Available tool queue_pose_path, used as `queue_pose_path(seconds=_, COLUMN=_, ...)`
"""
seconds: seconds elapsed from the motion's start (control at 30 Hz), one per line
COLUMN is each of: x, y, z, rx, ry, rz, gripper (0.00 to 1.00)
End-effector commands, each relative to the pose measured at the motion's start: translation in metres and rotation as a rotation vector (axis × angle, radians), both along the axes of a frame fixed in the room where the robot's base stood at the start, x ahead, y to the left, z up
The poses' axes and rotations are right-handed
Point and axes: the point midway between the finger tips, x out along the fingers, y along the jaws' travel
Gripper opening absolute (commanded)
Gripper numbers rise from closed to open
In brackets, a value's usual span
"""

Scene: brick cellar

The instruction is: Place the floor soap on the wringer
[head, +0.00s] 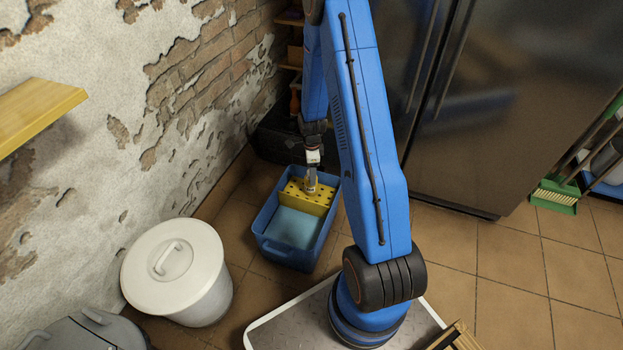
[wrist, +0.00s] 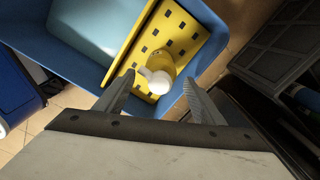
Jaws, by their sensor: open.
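The floor soap appears to be a small yellow bottle with a white cap (wrist: 159,80). In the wrist view it stands on the yellow wringer (wrist: 178,22), a plate with rows of dark square holes. The wringer also shows in the head view (head: 318,206), across the back of the blue mop bucket (head: 273,250). My gripper (wrist: 159,84) is open, its two fingers either side of the bottle with gaps showing. In the head view my gripper (head: 311,180) points down over the wringer, and the bottle is hard to make out there.
A white lidded bin (head: 205,290) stands left of the bucket by the peeling brick wall. A large metal cabinet (head: 500,110) stands at the back right. A dark box (head: 275,140) sits behind the bucket.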

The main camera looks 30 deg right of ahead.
Motion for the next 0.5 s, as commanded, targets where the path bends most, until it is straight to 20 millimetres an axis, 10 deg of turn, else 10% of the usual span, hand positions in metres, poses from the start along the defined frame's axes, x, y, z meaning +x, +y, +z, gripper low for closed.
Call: queue_pose_path(seconds=0.5, x=0.0, y=0.001, z=0.053, rx=-0.002, ry=-0.004, rz=0.012, gripper=0.63)
